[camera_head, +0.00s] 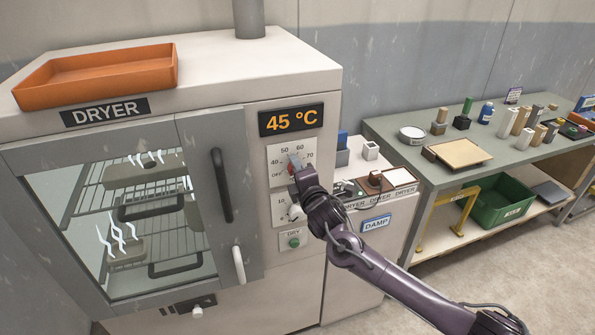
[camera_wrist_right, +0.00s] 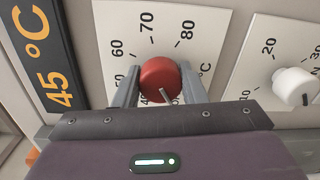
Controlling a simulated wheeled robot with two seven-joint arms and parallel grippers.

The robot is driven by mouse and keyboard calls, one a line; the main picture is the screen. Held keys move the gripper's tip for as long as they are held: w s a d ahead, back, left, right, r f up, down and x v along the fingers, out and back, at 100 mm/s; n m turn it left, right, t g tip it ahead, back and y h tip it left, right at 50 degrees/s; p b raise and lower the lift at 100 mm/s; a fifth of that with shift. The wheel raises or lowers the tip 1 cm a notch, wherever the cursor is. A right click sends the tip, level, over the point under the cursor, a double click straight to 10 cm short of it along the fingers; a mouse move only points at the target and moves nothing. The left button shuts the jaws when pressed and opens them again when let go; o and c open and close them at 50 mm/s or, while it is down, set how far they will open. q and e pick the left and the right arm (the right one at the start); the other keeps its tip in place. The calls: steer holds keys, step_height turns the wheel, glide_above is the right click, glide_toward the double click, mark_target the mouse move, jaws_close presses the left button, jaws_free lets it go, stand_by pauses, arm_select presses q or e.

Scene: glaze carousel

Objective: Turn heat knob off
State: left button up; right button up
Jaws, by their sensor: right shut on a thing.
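The heat knob (camera_wrist_right: 159,79) is red and round, on a white dial plate (camera_wrist_right: 120,30) marked with numbers such as 60, 70 and 80. My right gripper (camera_wrist_right: 157,88) is shut on it, one finger on each side, in the right wrist view. In the head view my right gripper (camera_head: 298,168) reaches the upper dial (camera_head: 276,154) and covers part of the red knob and its scale. The OFF mark shows at the dial's left. The display (camera_head: 291,120) reads 45 °C. My left gripper is not in view.
A white timer knob (camera_wrist_right: 294,86) sits on the plate just below the heat dial. A green button (camera_head: 294,242) is lower. The dryer door (camera_head: 228,250) is shut, with a dark handle (camera_head: 221,185). An orange tray (camera_head: 100,78) lies on top.

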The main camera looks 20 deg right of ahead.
steer(key=shift+f, duration=0.1)
steer(key=o, duration=1)
steer(key=shift+a, duration=0.1)
steer(key=shift+s, duration=0.1)
steer(key=s+b, duration=0.1)
steer(key=s, duration=0.3)
steer(key=s+b, duration=0.1)
steer(key=s, duration=0.2)
steer(key=shift+s+r, duration=0.2)
steer(key=shift+s, duration=0.15)
